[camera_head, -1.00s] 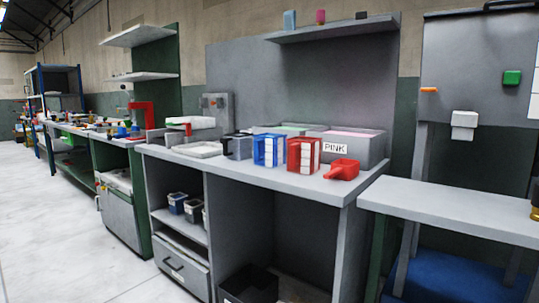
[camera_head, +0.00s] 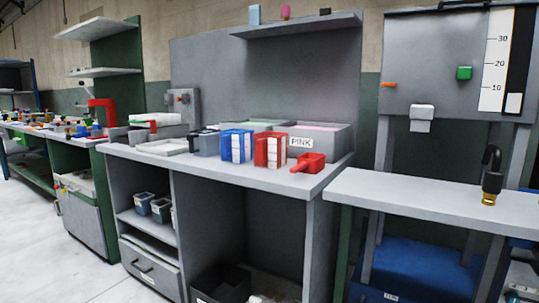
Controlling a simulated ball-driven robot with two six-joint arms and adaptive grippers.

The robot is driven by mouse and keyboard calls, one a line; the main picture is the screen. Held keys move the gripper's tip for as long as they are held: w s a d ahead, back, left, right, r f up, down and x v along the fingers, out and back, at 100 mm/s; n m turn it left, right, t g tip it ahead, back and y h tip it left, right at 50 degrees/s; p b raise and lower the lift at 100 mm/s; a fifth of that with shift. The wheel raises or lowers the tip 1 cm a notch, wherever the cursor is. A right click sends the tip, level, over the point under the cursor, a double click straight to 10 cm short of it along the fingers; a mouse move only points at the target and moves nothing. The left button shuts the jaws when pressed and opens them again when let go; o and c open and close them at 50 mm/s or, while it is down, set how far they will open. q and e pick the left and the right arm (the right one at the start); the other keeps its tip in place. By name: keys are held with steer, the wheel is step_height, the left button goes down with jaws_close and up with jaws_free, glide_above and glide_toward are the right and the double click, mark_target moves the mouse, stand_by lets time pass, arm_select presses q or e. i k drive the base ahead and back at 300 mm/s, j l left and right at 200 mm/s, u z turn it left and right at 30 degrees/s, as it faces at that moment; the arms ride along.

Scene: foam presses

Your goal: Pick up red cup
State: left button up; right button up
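A red scoop-like cup with a short handle (camera_head: 311,161) sits on the grey workbench top (camera_head: 230,172), near its right front corner. It is to the right of a red-and-white box (camera_head: 270,150) and in front of the grey bin labelled PINK (camera_head: 325,140). I see no other red cup clearly. Neither of my grippers shows in the head view.
A blue-and-white box (camera_head: 237,146) stands left of the red-and-white one. A lower table (camera_head: 420,202) at the right carries a black hooked fixture (camera_head: 490,175). Pale floor (camera_head: 40,250) is open at the left. A shelf (camera_head: 300,25) hangs above the bench.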

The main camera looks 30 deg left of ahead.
mark_target(271, 147)
steer(key=i+j, duration=0.1)
steer(key=j, duration=0.45)
steer(key=i+j, duration=0.1)
steer(key=j, duration=0.4)
steer(key=i+j, duration=0.1)
steer(key=j, duration=0.45)
steer(key=i+j, duration=0.1)
steer(key=j, duration=0.45)
